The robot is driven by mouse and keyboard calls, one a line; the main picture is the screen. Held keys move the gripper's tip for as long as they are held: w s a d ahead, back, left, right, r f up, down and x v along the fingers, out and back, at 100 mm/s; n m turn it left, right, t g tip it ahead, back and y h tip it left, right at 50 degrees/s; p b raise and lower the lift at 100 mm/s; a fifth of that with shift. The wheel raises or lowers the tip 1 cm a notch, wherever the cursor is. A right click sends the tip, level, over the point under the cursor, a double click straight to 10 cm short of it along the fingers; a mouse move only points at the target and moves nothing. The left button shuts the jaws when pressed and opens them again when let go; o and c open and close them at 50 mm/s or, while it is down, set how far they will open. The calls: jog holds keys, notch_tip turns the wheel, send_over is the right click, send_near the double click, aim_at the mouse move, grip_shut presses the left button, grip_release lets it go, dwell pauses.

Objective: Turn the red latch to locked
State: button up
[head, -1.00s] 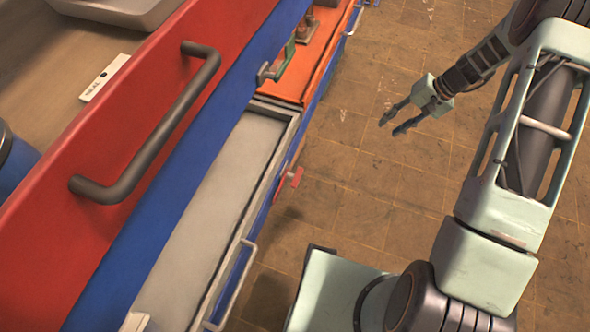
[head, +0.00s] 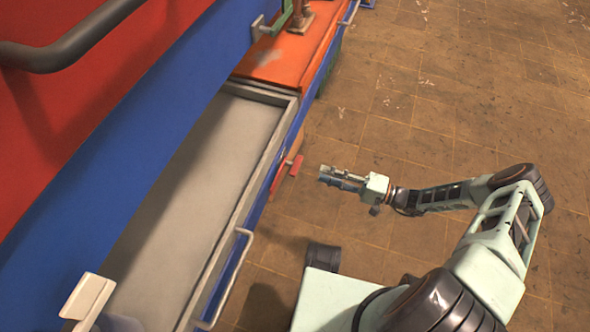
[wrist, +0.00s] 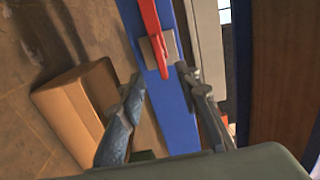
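The red latch (head: 289,167) sticks out from the blue front of the counter, beside the grey recessed top. In the wrist view the red latch (wrist: 150,35) is a long red bar on a grey square mount (wrist: 158,52) fixed to a blue panel (wrist: 170,100). My gripper (head: 323,174) is just to the right of the latch in the head view, pointing at it, with a small gap. In the wrist view my gripper (wrist: 158,77) is open, its two fingers apart with the latch beyond their tips. Nothing is held.
A pale handle (head: 232,275) juts from the counter front, nearer than the latch. An orange top (head: 285,55) lies beyond the grey recess (head: 225,140). A dark handle (head: 75,42) is on a red panel at left. A tan block (wrist: 75,105) shows in the wrist view. Floor at right is clear.

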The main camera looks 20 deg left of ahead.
aim_at(296, 165)
jog(key=a, duration=1)
jog(key=shift+w+a+b, duration=0.3)
jog(key=shift+w+b, duration=0.1)
grip_shut()
